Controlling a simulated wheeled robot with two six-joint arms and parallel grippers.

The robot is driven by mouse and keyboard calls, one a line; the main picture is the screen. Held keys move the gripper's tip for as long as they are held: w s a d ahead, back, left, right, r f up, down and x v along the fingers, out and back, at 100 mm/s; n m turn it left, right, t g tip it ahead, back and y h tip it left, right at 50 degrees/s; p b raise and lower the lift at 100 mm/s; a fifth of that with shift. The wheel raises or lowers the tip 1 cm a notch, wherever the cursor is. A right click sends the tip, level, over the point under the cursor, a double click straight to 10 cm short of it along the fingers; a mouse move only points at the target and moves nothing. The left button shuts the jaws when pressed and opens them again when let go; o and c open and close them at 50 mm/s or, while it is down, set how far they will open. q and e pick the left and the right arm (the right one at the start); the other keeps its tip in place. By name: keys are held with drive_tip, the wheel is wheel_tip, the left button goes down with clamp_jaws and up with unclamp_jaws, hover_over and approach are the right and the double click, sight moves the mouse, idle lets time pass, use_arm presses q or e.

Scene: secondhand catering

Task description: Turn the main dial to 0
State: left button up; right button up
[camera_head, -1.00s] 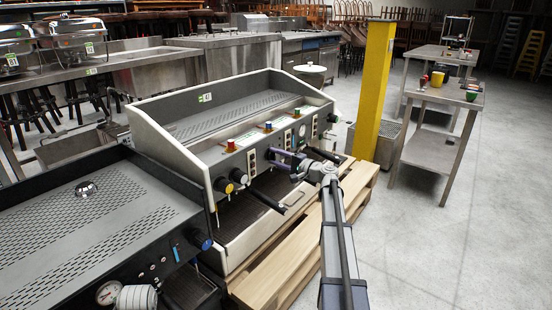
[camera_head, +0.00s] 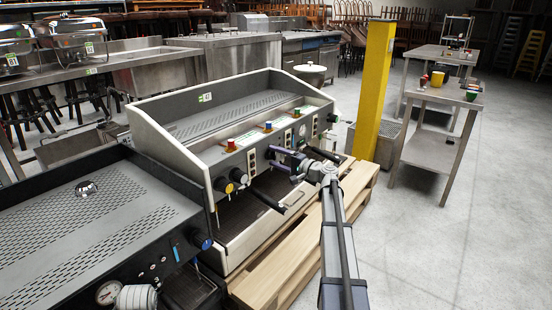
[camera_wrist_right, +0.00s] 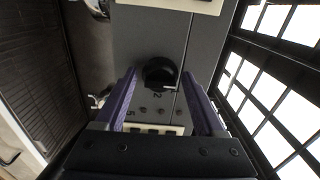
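The main dial (camera_wrist_right: 158,72) is a round black knob on the grey front panel of the espresso machine (camera_head: 190,160). In the right wrist view it shows between the two purple fingers of my right gripper, with a gap on each side. My right gripper (camera_head: 275,157) is open and empty at the machine's front. In the head view I cannot pick out the dial near the gripper. My left gripper is not in view.
Yellow (camera_head: 238,176) and black knobs and dark handles stick out left of my gripper. Red and blue knobs sit along the machine's upper edge. A second machine (camera_head: 90,220) stands at left. A wooden pallet (camera_head: 275,275) lies below, and a yellow post (camera_head: 374,90) stands behind.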

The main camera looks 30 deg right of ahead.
drive_tip(key=shift+o, duration=0.2)
drive_tip(key=v, duration=0.7)
drive_tip(key=shift+s, duration=0.4)
drive_tip(key=shift+d, duration=0.15)
